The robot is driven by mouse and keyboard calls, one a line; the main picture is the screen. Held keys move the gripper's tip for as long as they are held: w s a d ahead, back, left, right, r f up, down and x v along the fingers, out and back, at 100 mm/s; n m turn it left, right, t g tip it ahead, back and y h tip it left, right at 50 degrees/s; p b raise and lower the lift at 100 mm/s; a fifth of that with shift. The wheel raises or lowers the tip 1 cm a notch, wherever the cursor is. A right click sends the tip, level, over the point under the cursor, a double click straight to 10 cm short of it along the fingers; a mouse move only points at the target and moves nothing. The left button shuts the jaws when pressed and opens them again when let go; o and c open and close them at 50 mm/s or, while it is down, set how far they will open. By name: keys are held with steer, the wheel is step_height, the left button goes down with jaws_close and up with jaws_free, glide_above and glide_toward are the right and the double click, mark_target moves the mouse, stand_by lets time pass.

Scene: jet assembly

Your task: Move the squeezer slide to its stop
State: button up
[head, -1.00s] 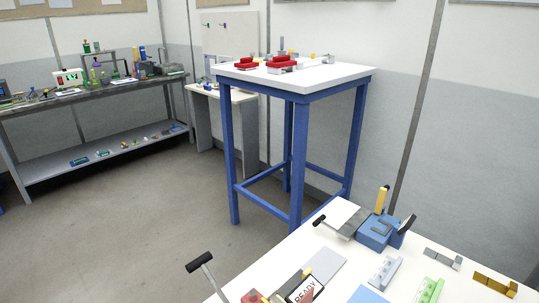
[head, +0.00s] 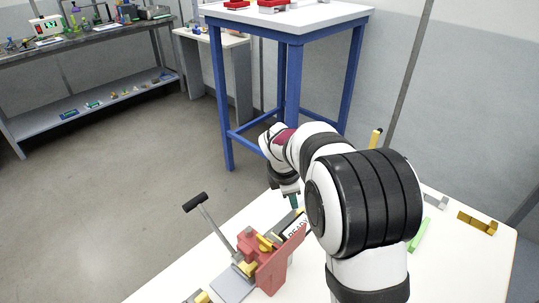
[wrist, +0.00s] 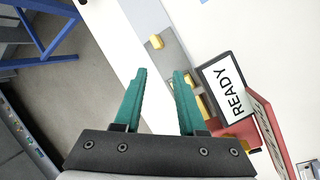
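My gripper (wrist: 160,74) is open and empty, its two teal fingers apart in the wrist view. In the head view my gripper (head: 294,201) points down over the table's far left edge, close to the sign reading READY (head: 296,230). The sign also shows in the wrist view (wrist: 225,88), to the right of the fingers. A red fixture (head: 277,262) with yellow parts and a black-handled lever (head: 213,226) stands beside it. A grey strip (wrist: 176,58) with a yellow block (wrist: 155,42) lies beyond the fingertips. I cannot tell which part is the squeezer slide.
On the white table (head: 450,262) lie a green part (head: 419,236), a yellow bracket (head: 478,222) and a grey part (head: 436,201) on the right. My arm hides the table's middle. A blue-legged table (head: 292,90) stands behind, with open floor to the left.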

mark_target(300, 210)
steer(key=w+f+n, duration=0.1)
steer(key=f+n, duration=0.1)
steer(key=w+d+f+n, duration=0.1)
steer(key=w+f+n, duration=0.1)
steer(key=f+n, duration=0.1)
steer(key=w+d+f+n+h, duration=0.1)
steer(key=f+n, duration=0.1)
steer(key=shift+w+f+n, duration=0.15)
steer(key=shift+f+n, duration=0.15)
steer(key=shift+f, duration=0.1)
steer(key=shift+x, duration=3.4)
steer(key=shift+d, duration=0.1)
jaws_close()
steer(key=shift+s+a, duration=1.45)
steer(key=shift+s, duration=0.15)
